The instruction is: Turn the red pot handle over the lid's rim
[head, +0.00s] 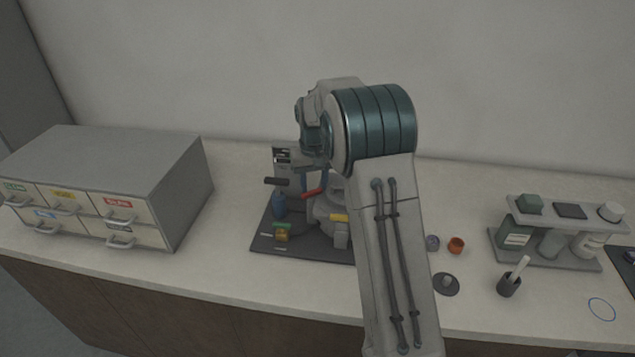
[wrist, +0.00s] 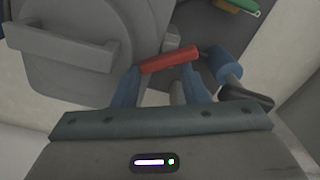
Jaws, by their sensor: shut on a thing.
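The red pot handle (wrist: 169,60) is a short red bar between the two blue fingertips of my gripper (wrist: 168,68) in the wrist view. My gripper is shut on it. In the head view the red handle (head: 313,192) shows just under my gripper (head: 309,180), at the mounting press. The round grey lid (wrist: 85,45), with a raised grey grip bar, lies at the upper left of the wrist view, to the left of the handle. Whether the handle lies over the lid's rim I cannot tell. My arm hides the right side of the press.
The press stands on a dark base plate (head: 300,247) with a blue bottle (head: 279,204) at its left. A grey drawer cabinet (head: 130,180) is at the left. Small cups, a mortar (head: 510,284) and a rack (head: 545,255) stand at the right. Counter between cabinet and plate is clear.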

